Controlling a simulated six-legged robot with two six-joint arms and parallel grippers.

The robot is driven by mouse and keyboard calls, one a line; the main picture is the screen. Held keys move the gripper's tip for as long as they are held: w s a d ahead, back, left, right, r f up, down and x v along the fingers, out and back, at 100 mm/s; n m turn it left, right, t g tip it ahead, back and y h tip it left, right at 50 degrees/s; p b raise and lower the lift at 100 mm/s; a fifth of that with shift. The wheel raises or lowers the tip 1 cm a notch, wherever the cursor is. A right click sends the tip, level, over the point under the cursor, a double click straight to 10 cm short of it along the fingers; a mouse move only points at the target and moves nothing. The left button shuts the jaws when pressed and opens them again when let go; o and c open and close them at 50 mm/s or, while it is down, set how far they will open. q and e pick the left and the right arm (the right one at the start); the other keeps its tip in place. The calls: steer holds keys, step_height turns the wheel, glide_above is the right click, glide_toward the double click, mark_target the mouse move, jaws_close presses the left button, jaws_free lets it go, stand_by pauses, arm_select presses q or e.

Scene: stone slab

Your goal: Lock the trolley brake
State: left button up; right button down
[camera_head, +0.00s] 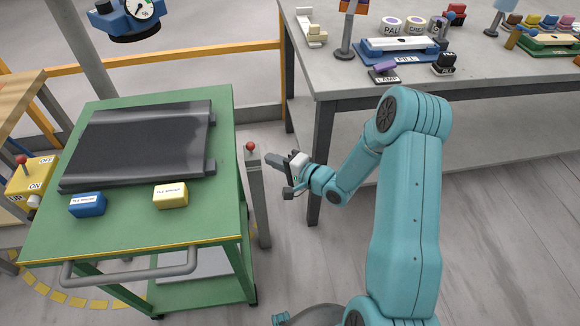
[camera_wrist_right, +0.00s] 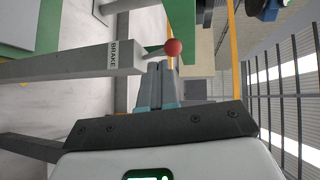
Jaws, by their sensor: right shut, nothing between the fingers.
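The trolley (camera_head: 225,225) is a green cart at the left of the head view, with a dark grey slab on top. A grey post (camera_head: 258,205) stands at its right side, topped by a lever with a red ball (camera_head: 250,146). In the right wrist view the post carries the word BRAKE (camera_wrist_right: 115,55), and the red ball (camera_wrist_right: 173,47) sits just past my fingertips. My right gripper (camera_head: 272,158) is shut and empty, close to the right of the ball. I cannot tell whether the fingers touch the lever. My left gripper is not in view.
A blue block (camera_head: 87,205) and a yellow block (camera_head: 170,196) lie on the trolley top. A grey bar handle (camera_head: 130,275) runs along its front. A grey workbench (camera_head: 335,75) with trays stands behind at the right. The floor right of the post is clear.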

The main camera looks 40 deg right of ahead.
mark_target(251, 148)
steer(key=shift+w+a+r, duration=0.15)
steer(key=shift+w+a, duration=0.05)
steer(key=shift+w, duration=0.8)
steer(key=shift+w+a+r, duration=0.1)
steer(key=shift+w+a, duration=0.05)
steer(key=shift+w, duration=0.8)
